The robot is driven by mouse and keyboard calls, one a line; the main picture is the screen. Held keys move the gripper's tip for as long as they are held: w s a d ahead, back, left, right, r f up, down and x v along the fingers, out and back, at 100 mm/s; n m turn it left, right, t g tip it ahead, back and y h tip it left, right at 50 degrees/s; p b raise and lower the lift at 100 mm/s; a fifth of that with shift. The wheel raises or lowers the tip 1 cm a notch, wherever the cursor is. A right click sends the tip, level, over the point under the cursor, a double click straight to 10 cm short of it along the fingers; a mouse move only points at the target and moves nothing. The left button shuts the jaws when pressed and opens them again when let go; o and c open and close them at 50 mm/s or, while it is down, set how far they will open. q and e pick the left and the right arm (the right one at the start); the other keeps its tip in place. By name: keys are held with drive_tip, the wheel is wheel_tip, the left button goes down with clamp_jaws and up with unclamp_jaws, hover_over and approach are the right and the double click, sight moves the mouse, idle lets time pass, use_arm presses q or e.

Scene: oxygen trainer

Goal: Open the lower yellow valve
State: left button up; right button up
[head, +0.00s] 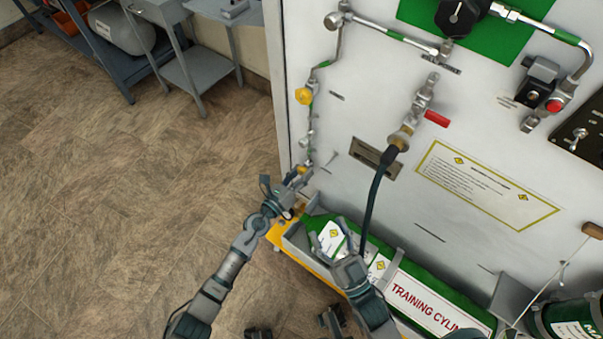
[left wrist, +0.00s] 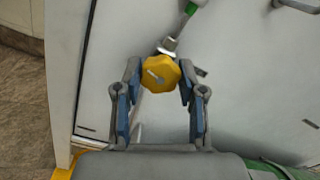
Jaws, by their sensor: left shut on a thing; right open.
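The lower yellow valve (head: 303,169) is a small knob low on the pipe at the left edge of the white panel, partly hidden by my left gripper (head: 291,185). In the left wrist view, the lower yellow valve (left wrist: 158,74) is a faceted yellow knob with a pale mark on its face. My left gripper (left wrist: 160,76) is shut on it, one blue-padded finger on each side. My right gripper (head: 332,235) is open and empty, above the green training cylinder (head: 425,300).
An upper yellow valve (head: 303,96) is on the same pipe. A black hose (head: 372,205) hangs from a fitting with a red handle (head: 437,118), close to my right gripper. A yellow-edged tray (head: 290,243) holds the cylinder. Open floor (head: 130,180) is at left.

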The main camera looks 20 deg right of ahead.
use_arm(q)
drive_tip(key=shift+w+a, duration=0.1)
drive_tip(key=o, duration=1.1)
drive_tip(key=shift+o, duration=0.2)
drive_tip(key=v, duration=1.2)
drive_tip(key=shift+f, duration=0.1)
